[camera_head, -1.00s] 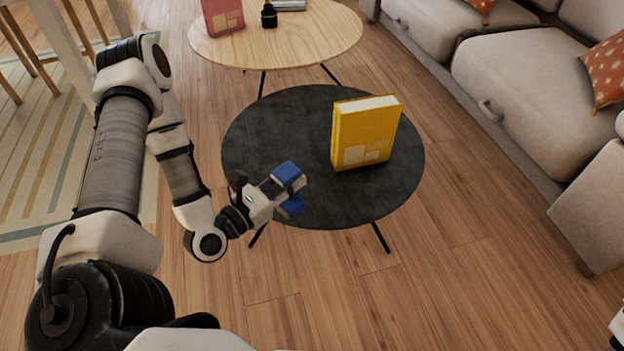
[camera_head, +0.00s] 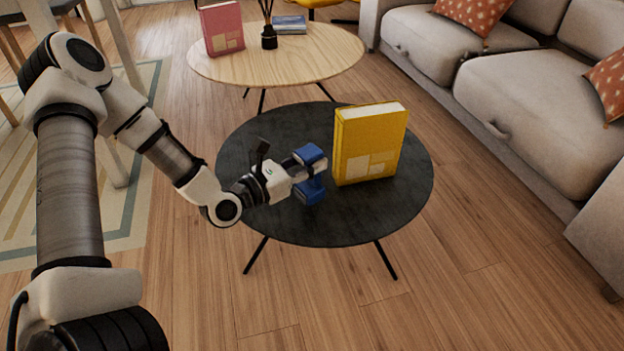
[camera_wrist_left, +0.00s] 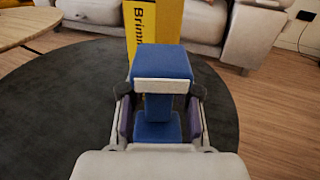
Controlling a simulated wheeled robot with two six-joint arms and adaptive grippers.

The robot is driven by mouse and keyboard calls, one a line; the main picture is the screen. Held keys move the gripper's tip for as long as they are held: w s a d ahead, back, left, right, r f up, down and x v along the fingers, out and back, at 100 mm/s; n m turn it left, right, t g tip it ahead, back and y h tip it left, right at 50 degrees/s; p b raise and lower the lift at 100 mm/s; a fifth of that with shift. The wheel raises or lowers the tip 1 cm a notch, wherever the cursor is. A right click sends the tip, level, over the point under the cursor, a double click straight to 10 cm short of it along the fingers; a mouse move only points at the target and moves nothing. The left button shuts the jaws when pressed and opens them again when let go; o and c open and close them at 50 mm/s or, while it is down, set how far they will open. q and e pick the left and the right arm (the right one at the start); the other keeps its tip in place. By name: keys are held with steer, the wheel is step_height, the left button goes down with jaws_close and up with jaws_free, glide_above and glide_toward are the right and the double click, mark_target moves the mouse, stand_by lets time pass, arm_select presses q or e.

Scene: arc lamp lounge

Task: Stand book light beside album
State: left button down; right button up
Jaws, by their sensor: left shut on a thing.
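The yellow album (camera_head: 368,145) stands upright on the round dark table (camera_head: 265,135). It also shows in the left wrist view (camera_wrist_left: 158,22), with its lettered spine facing the camera. The blue book light (camera_head: 309,186) is upright just left of the album, with a small gap between them in the head view. My left gripper (camera_head: 296,174) is shut on the book light. In the left wrist view the book light (camera_wrist_left: 162,62) sits between the two fingers (camera_wrist_left: 160,115), its foot at or near the tabletop; I cannot tell whether it touches. My right gripper is out of view.
A light wooden table (camera_head: 290,64) behind carries a pink book (camera_head: 222,28), a dark reed vase (camera_head: 269,38) and a blue book (camera_head: 289,24). A grey sofa (camera_head: 530,80) stands at the right. The dark table's front and right are bare.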

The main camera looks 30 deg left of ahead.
mark_target(310, 182)
arm_select(q)
steer(key=shift+w+a+f+b, duration=0.1)
steer(key=shift+w+a+b, duration=0.15)
steer(key=shift+w, duration=0.4)
steer(key=shift+d+f+b, duration=0.1)
steer(key=shift+f+b, duration=1.25)
steer(key=shift+f, duration=0.5)
steer(key=c, duration=0.8)
jaws_free()
steer(key=shift+r, duration=0.1)
steer(key=shift+s, duration=0.1)
steer(key=shift+r+p, duration=0.2)
steer(key=shift+p, duration=0.15)
steer(key=shift+s, duration=0.25)
steer(key=p+v, duration=0.9)
steer(key=v, duration=0.2)
steer(key=shift+s, duration=0.2)
